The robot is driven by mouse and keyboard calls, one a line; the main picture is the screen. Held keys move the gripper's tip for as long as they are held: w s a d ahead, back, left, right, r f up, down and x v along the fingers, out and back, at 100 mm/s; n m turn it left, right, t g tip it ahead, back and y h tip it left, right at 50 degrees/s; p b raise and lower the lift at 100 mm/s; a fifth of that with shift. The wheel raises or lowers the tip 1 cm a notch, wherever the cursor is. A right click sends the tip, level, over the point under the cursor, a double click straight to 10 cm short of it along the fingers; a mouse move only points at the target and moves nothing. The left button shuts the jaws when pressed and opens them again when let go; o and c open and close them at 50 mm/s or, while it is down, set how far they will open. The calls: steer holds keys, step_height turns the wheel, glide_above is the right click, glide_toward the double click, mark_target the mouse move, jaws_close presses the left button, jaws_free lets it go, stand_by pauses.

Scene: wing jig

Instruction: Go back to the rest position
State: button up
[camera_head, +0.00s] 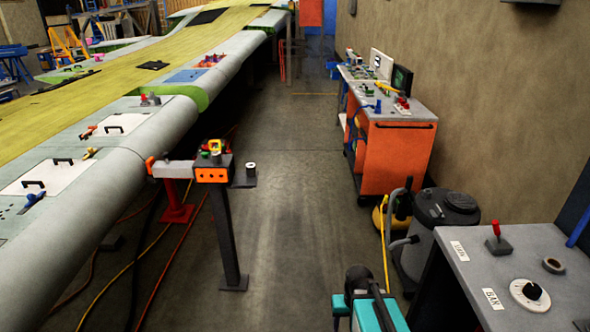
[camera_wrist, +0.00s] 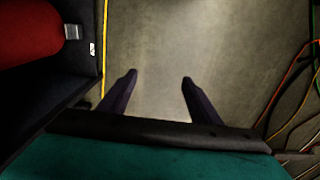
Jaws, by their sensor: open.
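My gripper (camera_wrist: 159,78) shows in the wrist view with its two dark fingers spread apart. Nothing is between them, only grey floor below. In the head view, part of my teal and black arm (camera_head: 372,308) shows at the bottom centre, over the aisle floor and left of the grey bench. The fingertips cannot be made out in the head view.
A long wing (camera_head: 150,107) on a jig runs along the left, with a post-mounted stand (camera_head: 227,235) beside it. At right are a grey bench (camera_head: 530,262), a dark vacuum drum (camera_head: 450,245) and an orange cart (camera_head: 398,160). The aisle between is clear, with hoses near the wing.

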steer(key=s+f+g+b, duration=0.5)
steer(key=s+f+b, duration=0.6)
steer(key=s+f, duration=1.5)
steer(key=shift+f+g, duration=0.4)
steer(key=shift+f, duration=1.15)
steer(key=shift+a, duration=0.1)
